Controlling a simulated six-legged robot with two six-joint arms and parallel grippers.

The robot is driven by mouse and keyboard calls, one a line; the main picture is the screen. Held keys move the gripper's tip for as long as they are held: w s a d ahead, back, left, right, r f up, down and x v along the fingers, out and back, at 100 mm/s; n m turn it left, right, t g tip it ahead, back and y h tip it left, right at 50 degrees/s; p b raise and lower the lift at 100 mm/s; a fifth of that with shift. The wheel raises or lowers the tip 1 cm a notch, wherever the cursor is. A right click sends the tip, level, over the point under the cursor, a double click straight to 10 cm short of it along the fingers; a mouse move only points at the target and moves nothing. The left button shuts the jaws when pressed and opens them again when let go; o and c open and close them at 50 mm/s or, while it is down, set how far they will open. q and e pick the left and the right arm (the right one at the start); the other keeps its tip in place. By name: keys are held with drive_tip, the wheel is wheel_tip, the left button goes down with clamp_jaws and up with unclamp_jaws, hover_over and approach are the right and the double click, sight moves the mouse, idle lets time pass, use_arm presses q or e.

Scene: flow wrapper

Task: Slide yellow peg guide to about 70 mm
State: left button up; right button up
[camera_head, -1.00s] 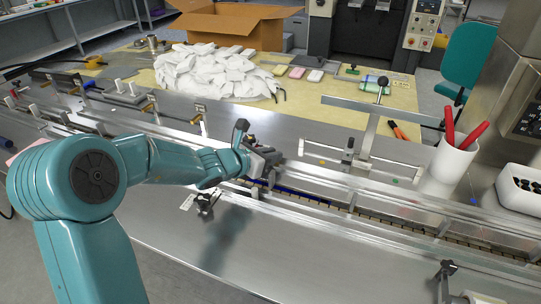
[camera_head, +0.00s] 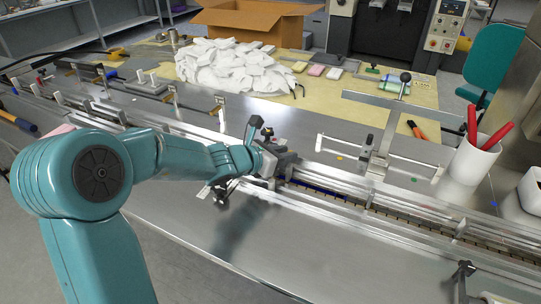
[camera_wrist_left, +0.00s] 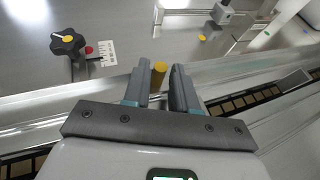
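The yellow peg (camera_wrist_left: 158,76) stands between the two grey fingers of my left gripper (camera_wrist_left: 160,88) in the left wrist view. The fingers sit close against its sides, near their tips. In the head view my left gripper (camera_head: 277,163) is at the near rail of the machine, and it hides the peg and most of the guide there. A black knob with a yellow dot (camera_wrist_left: 67,41) is left of the fingers in the wrist view, beside a small white label (camera_wrist_left: 105,53) and a red dot. No readable scale value shows. My right gripper is out of view.
A conveyor channel (camera_head: 400,212) runs along the steel table. A T-shaped stand (camera_head: 385,140) with a long bar is behind it. A white cup with red handles (camera_head: 470,168) is at the right. White packets (camera_head: 235,65) are piled at the back.

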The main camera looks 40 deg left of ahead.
use_arm(q)
drive_tip(key=p+v, duration=0.3)
drive_tip(key=v, duration=1.3)
drive_tip(key=shift+f, duration=0.1)
